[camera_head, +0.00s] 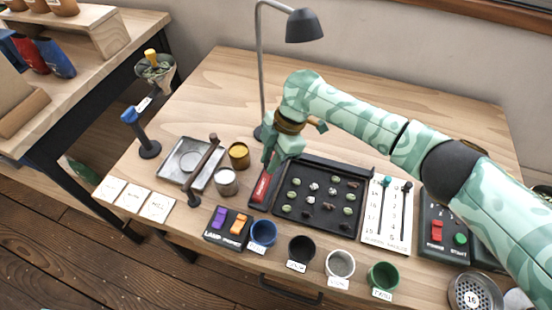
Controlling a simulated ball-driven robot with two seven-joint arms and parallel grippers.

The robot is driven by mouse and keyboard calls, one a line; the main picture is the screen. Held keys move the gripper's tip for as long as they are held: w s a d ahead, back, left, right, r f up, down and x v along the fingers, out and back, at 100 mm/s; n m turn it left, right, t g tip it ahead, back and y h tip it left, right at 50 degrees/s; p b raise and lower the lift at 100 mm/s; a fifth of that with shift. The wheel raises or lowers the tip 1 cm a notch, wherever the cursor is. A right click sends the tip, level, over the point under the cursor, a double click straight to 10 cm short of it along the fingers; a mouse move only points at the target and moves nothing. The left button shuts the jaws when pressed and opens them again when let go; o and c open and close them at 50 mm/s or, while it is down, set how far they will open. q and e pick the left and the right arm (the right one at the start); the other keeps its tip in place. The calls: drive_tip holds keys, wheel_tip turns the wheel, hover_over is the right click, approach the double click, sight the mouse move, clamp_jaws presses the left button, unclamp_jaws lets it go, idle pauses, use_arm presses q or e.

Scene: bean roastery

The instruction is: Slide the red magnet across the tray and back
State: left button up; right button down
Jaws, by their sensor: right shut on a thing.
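The black tray (318,213) lies on the wooden table and holds several green beans, a few pale pieces and a few dark ones. The red magnet (261,188) is at the tray's left side, tilted with its lower end toward the front. My right gripper (271,167) reaches down from above at the tray's upper left and is shut on the magnet. The fingers hide the magnet's upper end. I cannot tell whether the magnet touches the tray. My left gripper is not in view.
Blue (263,234), black, white and green (384,277) cups stand along the front. A lamp (304,26) rises behind my right gripper. A purple-and-orange switch box (229,227), slider board (387,212) and control box (447,228) flank the tray. The table's back is clear.

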drive_tip(key=shift+a+r, duration=0.1)
drive_tip(key=shift+a, duration=0.05)
drive_tip(key=c, duration=1.3)
unclamp_jaws()
drive_tip(key=shift+a, duration=0.1)
drive_tip(key=shift+o, duration=0.2)
drive_tip(key=shift+w+a, duration=0.1)
drive_tip(key=shift+d+r, duration=0.1)
drive_tip(key=shift+d, duration=0.1)
drive_tip(key=p+v, duration=0.2)
drive_tip(key=v, duration=0.3)
drive_tip(key=shift+a+r, duration=0.1)
drive_tip(key=shift+a, duration=0.05)
drive_tip(key=w+d, duration=0.6)
drive_tip(key=d, duration=0.4)
drive_tip(key=shift+d+f, duration=0.3)
drive_tip(key=shift+s, duration=0.1)
